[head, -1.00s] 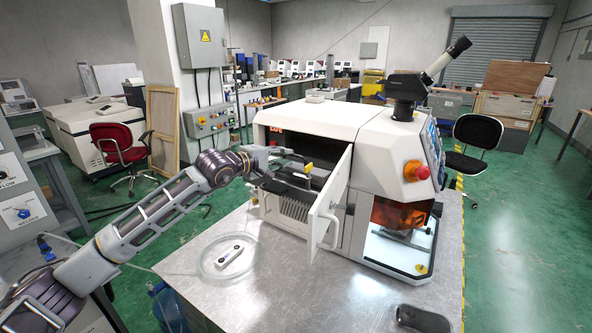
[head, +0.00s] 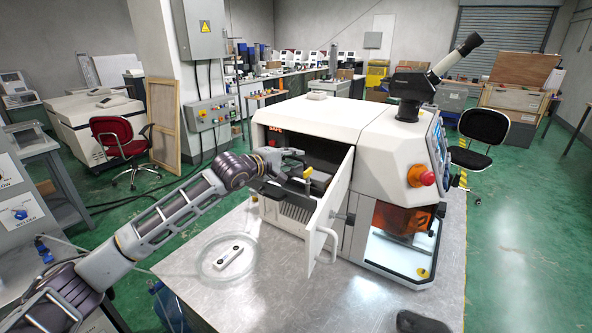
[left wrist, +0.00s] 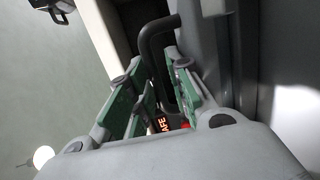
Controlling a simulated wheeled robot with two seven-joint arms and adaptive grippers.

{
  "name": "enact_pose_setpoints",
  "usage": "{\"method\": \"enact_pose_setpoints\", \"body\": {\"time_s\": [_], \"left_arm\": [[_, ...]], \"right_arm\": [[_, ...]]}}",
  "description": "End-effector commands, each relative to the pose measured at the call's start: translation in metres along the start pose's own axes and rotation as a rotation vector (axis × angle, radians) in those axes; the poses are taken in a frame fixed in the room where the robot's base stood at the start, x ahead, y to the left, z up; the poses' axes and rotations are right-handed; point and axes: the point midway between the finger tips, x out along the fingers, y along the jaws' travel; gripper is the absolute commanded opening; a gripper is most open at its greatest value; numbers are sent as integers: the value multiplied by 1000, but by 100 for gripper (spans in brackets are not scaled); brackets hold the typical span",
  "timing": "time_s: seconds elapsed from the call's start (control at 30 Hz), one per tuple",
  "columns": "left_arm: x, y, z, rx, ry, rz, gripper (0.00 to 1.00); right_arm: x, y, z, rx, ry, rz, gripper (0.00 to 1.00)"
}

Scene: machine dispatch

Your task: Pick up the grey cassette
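My left gripper (head: 298,163) reaches into the open side bay of the white machine (head: 318,118). Its green-padded fingers also show in the left wrist view (left wrist: 155,75); they are apart. A dark bent handle (left wrist: 160,32) rises between and just beyond the fingers, and I see no clear grip on it. A grey block (head: 322,179), which looks like the grey cassette, lies in the bay beside the fingers, partly hidden by gripper and door. The fingers' contact with it cannot be told.
The bay's white door (head: 328,215) stands open towards me, close to the right of my left gripper. A round clear dish (head: 211,268) with a small white device (head: 229,257) lies on the metal table (head: 290,300). A dark rounded object (head: 420,323) is at the front edge.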

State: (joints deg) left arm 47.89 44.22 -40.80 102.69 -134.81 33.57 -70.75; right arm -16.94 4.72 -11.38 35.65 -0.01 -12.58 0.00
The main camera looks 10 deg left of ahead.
Motion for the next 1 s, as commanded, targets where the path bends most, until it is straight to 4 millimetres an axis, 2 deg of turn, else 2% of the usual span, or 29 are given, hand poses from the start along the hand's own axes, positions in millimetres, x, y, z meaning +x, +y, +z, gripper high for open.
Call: {"method": "enact_pose_setpoints", "body": {"time_s": [0.43, 0.6, 1.0], "left_arm": [[0, 0, 0, 0, 0, 0, 20], [0, 0, 0, 0, 0, 0, 0], [0, 1, 0, 0, 0, 3, 0]], "right_arm": [[0, -9, 9, 0, -11, -9, 40], [0, -8, 7, 0, -9, -9, 40], [0, -3, 6, -1, -7, -3, 40]]}}
